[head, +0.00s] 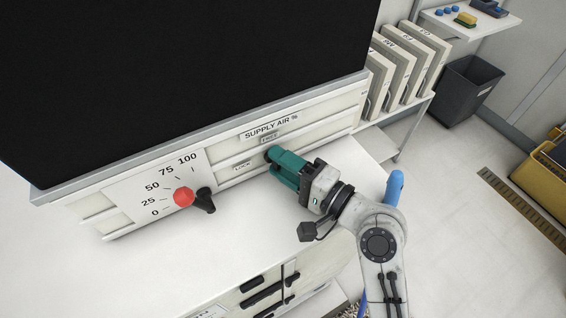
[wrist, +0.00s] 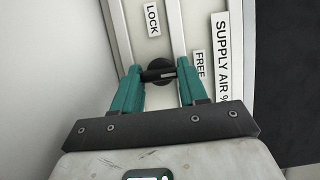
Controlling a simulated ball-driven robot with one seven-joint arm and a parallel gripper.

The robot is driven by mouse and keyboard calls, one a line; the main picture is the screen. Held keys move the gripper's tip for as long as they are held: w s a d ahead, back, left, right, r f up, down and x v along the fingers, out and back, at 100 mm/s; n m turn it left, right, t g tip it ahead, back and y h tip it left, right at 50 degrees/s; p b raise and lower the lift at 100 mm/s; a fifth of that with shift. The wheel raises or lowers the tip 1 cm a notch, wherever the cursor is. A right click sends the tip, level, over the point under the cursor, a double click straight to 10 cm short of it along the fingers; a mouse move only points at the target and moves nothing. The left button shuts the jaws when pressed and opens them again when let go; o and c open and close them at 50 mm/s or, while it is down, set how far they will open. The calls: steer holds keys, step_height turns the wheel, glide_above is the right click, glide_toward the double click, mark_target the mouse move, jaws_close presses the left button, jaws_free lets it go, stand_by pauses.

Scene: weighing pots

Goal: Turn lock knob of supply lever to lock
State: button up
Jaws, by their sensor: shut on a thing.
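The black lock knob (wrist: 158,68) sits on the white panel, with its bar between my fingertips in the wrist view. A pale mark on the bar points toward the FREE label (wrist: 200,65). The LOCK label (wrist: 152,19) lies farther up in that view, away from the bar's line. My gripper (wrist: 160,76) has teal fingers and is shut on the knob. In the head view my gripper (head: 275,158) reaches the panel from the right and hides most of the knob.
A large black pane (head: 180,80) is above the panel. A white ledge (head: 150,255) is below. Binders (head: 405,65) stand on a shelf at the upper right, with a dark bin (head: 468,88) beyond. The floor at right is mostly open.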

stand_by(0.3)
steer(key=n+p, duration=0.1)
steer(key=n+h+p, duration=0.1)
steer(key=n, duration=0.1)
steer(key=shift+r+n+h, duration=0.2)
steer(key=shift+n+h, duration=0.1)
steer(key=n+h+p, duration=0.1)
steer(key=n+p, duration=0.1)
steer(key=n, duration=0.1)
steer(key=shift+s+a+h, duration=0.1)
steer(key=shift+h, duration=0.3)
steer(key=n+h+p, duration=0.1)
steer(key=n+h, duration=0.1)
steer(key=n, duration=0.1)
steer(key=shift+a+n, duration=0.1)
steer(key=shift+n, duration=0.2)
steer(key=shift+s+n+t+h+p, duration=0.1)
steer(key=shift+n+t+h+p, duration=0.55)
steer(key=shift+n+h, duration=0.7)
steer(key=shift+n+y, duration=0.25)
steer(key=shift+n, duration=0.1)
steer(key=o, duration=1.1)
steer(key=shift+c, duration=0.2)
steer(key=shift+r, duration=0.1)
